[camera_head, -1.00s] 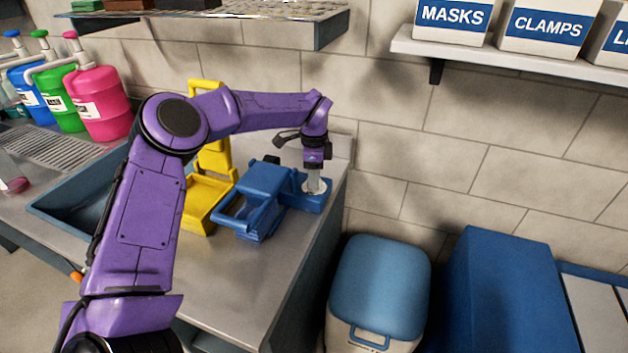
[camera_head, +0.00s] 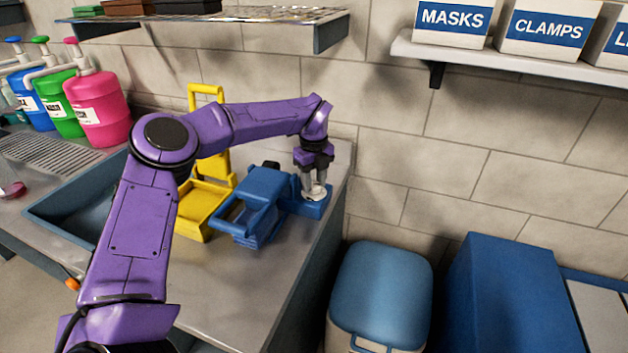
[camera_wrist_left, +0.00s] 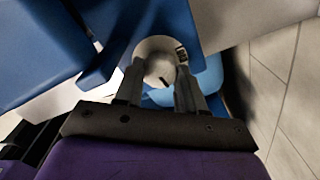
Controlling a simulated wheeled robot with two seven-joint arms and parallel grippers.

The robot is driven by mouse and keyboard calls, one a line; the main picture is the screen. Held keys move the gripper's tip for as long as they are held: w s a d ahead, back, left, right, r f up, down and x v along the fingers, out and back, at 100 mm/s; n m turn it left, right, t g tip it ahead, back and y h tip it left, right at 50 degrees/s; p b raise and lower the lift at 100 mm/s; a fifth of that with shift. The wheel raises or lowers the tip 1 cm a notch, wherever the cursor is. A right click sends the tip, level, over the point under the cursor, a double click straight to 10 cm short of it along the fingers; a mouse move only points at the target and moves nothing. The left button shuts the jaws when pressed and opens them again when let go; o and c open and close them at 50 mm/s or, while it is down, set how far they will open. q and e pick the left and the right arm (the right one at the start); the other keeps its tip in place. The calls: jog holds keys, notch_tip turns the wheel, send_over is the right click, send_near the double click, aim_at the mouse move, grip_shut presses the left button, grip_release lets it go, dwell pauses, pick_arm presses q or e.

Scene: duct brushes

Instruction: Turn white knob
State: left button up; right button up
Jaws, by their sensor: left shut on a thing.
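The white knob (camera_head: 317,192) sits on top of the blue device (camera_head: 265,195) near the right end of the counter. It is round and pale, with a dark mark on its face in the left wrist view (camera_wrist_left: 157,72). My left gripper (camera_head: 313,188) points down at the knob. In the left wrist view its two fingers (camera_wrist_left: 155,85) stand on either side of the knob, shut on it. The fingers hide parts of the knob's rim. My right gripper is in neither view.
A yellow device (camera_head: 205,205) stands left of the blue one, beside a sink basin (camera_head: 75,205). Pink, green and blue bottles (camera_head: 97,110) stand at the far left. A lidded bin (camera_head: 380,290) stands right of the counter. The front of the counter (camera_head: 225,285) is clear.

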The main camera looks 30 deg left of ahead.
pick_arm(q)
jog(key=m+p, duration=0.1)
jog(key=m, duration=0.3)
jog(key=shift+m, duration=0.3)
jog(key=m+p, duration=0.1)
jog(key=m, duration=0.4)
jog(key=shift+s, duration=0.1)
jog(key=m+p, duration=0.2)
jog(key=m, duration=0.3)
jog(key=shift+f+m, duration=0.1)
jog(key=shift+m, duration=0.3)
jog(key=m+p, duration=0.1)
jog(key=m, duration=0.3)
jog(key=shift+p, duration=0.3)
jog(key=shift+f+m, duration=0.1)
jog(key=shift+m, duration=0.2)
jog(key=o, duration=1.1)
jog(key=shift+c, duration=0.2)
